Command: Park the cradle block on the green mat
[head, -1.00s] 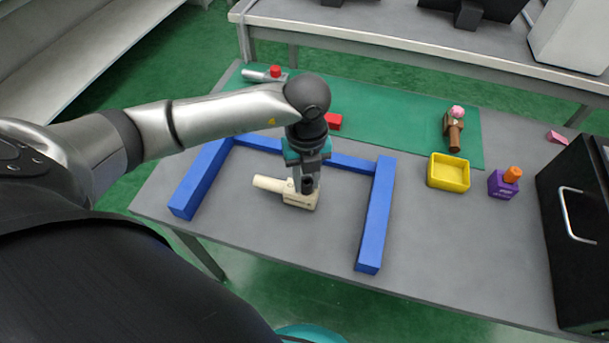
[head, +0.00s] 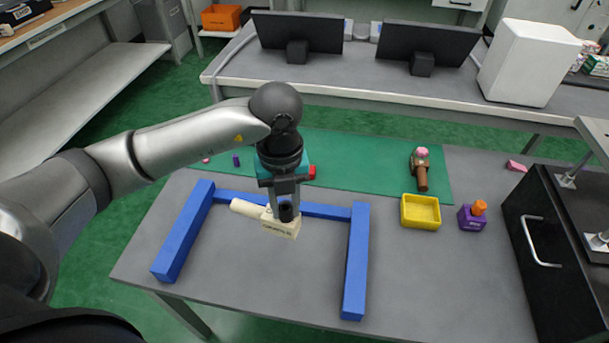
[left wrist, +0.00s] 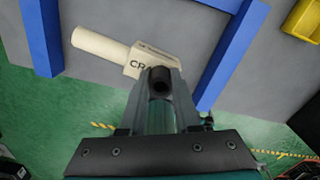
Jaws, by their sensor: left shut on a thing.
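The cream cradle block (head: 283,228), with a round handle pointing left, is held in my left gripper (head: 285,210). The left gripper is shut on the block from above. In the left wrist view the block (left wrist: 150,58) shows dark lettering beginning "CR", partly hidden by the fingers (left wrist: 160,85). In the head view it overlaps the back bar of the blue frame and appears raised off the table. The green mat (head: 370,165) lies along the back of the table, beyond the frame; my arm hides part of it. My right gripper is out of view.
A blue three-sided frame (head: 356,260) is open toward the front. On the mat are a red block (head: 312,172), a small purple piece (head: 236,160) and a brown piece with a pink top (head: 421,168). A yellow tray (head: 421,212) and purple block (head: 472,218) stand right.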

